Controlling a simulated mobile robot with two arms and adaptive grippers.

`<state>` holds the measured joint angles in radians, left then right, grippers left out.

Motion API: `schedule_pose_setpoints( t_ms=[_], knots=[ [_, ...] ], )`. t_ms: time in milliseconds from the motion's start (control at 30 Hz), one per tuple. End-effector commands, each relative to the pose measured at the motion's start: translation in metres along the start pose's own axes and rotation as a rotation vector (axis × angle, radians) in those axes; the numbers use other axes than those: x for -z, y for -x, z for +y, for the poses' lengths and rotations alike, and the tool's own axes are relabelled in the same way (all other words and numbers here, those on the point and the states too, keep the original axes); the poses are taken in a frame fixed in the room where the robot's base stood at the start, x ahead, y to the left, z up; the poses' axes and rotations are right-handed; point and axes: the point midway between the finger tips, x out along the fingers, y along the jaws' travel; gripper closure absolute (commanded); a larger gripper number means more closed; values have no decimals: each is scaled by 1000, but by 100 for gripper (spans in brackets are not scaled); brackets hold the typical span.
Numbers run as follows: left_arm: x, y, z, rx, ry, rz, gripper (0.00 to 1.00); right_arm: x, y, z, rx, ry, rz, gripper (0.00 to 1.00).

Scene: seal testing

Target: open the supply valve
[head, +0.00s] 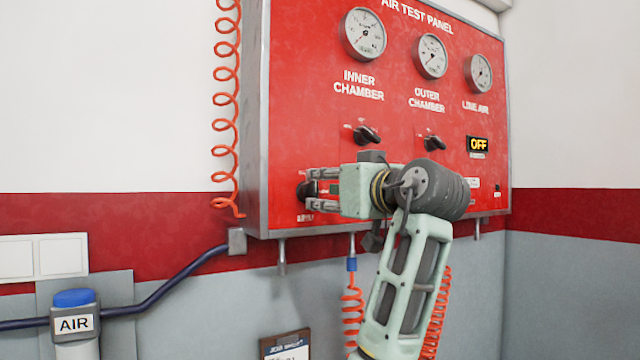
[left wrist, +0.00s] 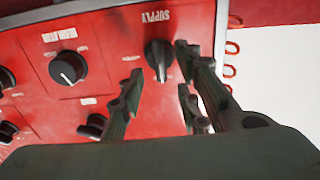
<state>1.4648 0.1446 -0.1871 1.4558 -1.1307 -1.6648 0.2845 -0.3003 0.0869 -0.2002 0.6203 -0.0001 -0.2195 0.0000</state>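In the head view the knob (head: 303,190) is at the panel's lower left, partly hidden by my left gripper (head: 313,189). That gripper is open, pointing at the panel. In the left wrist view its fingers (left wrist: 160,78) stand on either side of the knob, with gaps showing. I cannot tell how far the fingertips reach along it. My right gripper is not in view.
A regulator knob (left wrist: 68,68) sits beside the supply knob. Two chamber knobs (head: 367,135) (head: 434,143), three gauges and an OFF display (head: 479,144) are above. Orange coiled hose (head: 226,100) hangs at the panel's left edge. An AIR-labelled fitting (head: 74,322) stands lower left.

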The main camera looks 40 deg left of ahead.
Motion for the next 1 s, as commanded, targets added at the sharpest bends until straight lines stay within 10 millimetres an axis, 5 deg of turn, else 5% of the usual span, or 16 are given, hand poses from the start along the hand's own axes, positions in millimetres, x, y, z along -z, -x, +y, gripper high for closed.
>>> schedule_pose_setpoints(
  t_ms=[200, 533, 900, 1000],
  knots=[
    [1, -25, 0, 1, -2, 1, 69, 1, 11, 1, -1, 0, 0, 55],
    [0, -29, 1, -2, 0, 1, 69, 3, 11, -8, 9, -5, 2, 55],
    [0, -29, 1, -2, 0, 1, 100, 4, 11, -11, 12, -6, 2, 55],
    [0, -28, 1, -2, 0, 1, 100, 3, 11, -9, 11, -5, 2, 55]
  ],
)
